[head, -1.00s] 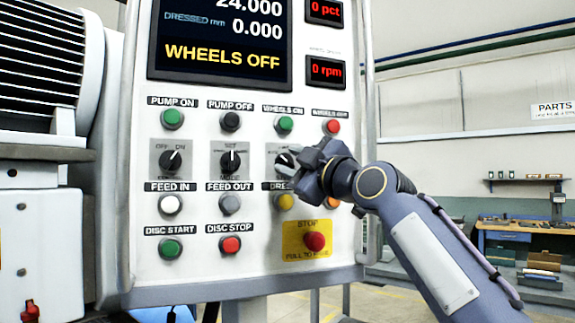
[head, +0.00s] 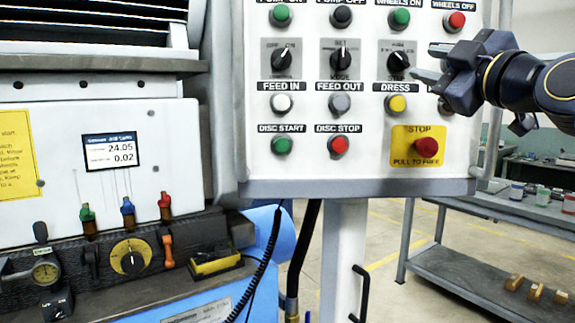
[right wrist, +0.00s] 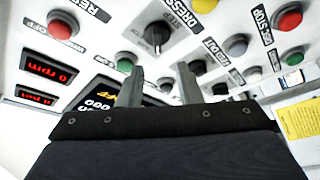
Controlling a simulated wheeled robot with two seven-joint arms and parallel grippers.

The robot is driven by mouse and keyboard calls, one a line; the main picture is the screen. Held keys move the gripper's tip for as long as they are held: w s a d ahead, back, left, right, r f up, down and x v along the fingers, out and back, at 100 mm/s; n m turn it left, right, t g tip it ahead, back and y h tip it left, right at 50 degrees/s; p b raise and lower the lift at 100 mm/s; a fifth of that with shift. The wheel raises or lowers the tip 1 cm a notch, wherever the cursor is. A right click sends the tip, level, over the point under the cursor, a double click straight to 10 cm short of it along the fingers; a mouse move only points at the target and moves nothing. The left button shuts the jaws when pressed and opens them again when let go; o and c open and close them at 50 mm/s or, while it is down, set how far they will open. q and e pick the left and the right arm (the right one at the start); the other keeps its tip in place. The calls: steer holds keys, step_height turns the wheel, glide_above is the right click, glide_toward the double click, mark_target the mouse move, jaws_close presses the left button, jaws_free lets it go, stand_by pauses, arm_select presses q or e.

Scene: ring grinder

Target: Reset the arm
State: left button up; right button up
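My right gripper (head: 430,62) is in front of the right side of the white control panel (head: 365,170). Its two fingers are apart with nothing between them; they point left toward the black third selector knob (head: 398,62) and look clear of it. In the right wrist view the open fingers (right wrist: 160,88) show against the panel, with a black knob (right wrist: 157,36) beyond the gap. My left gripper is not in view.
A red stop button (head: 426,147) sits low on the panel, below my right gripper. The grinder (head: 150,140) with coloured levers and a dial stands at left. A grey shelf (head: 470,275) with small items is at lower right. Open floor lies between.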

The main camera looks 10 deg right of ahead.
steer(key=s+a+f+m+g+p, duration=0.2)
steer(key=f+g, duration=0.1)
steer(key=f, duration=0.5)
steer(key=s+a+f+m+g+p, duration=0.2)
steer(key=f+m+g+p, duration=0.1)
steer(key=f, duration=0.6)
steer(key=s+a+f+m+g+p, duration=0.2)
steer(key=s+f+g, duration=0.1)
steer(key=f, duration=0.5)
steer(key=s+a+f+m+g+p, duration=0.2)
steer(key=s+a+f+m+g, duration=0.1)
steer(key=s+f, duration=0.4)
steer(key=s+a+f+m+g+y+p, duration=0.1)
steer(key=s+a+f+m+g+p, duration=0.1)
steer(key=s+f, duration=0.5)
step_height(320, 180, down, 7)
steer(key=shift+s+a+r+m+g, duration=0.15)
steer(key=shift+s+a+m+g, duration=0.3)
steer(key=shift+m, duration=0.45)
steer(key=shift+w+a, duration=0.1)
steer(key=shift+a, duration=0.05)
